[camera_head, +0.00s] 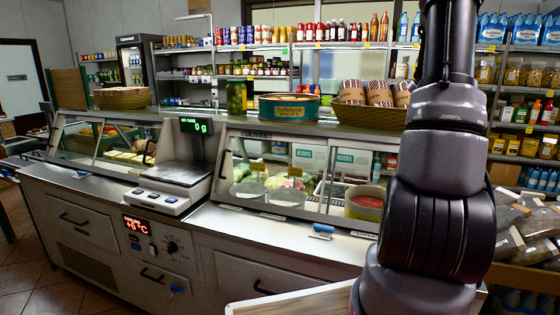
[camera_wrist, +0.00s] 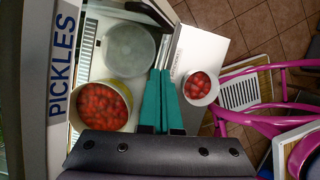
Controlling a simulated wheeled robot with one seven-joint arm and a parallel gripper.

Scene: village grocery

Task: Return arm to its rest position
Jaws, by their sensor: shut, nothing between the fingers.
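My arm (camera_head: 440,190) stands upright at the right of the head view, its upper end running out of the top edge. My gripper is not in the head view. In the wrist view, the two teal fingers of my gripper (camera_wrist: 161,74) lie side by side at the middle, shut and empty. Its dark base fills the bottom of that view. The fingers point past a bowl with red contents (camera_wrist: 77,118) at left and a smaller white tub with red contents (camera_wrist: 201,101) at right. Whether they touch anything cannot be told.
A glass-fronted counter (camera_head: 270,222) crosses the head view, with a scale (camera_head: 178,173), a wicker basket (camera_head: 372,116) and a round tin (camera_head: 289,107) on top. Stocked shelves stand behind. The wrist view shows a PICKLES sign (camera_wrist: 62,55), a round pale tub (camera_wrist: 130,50) and a pink chair (camera_wrist: 255,118).

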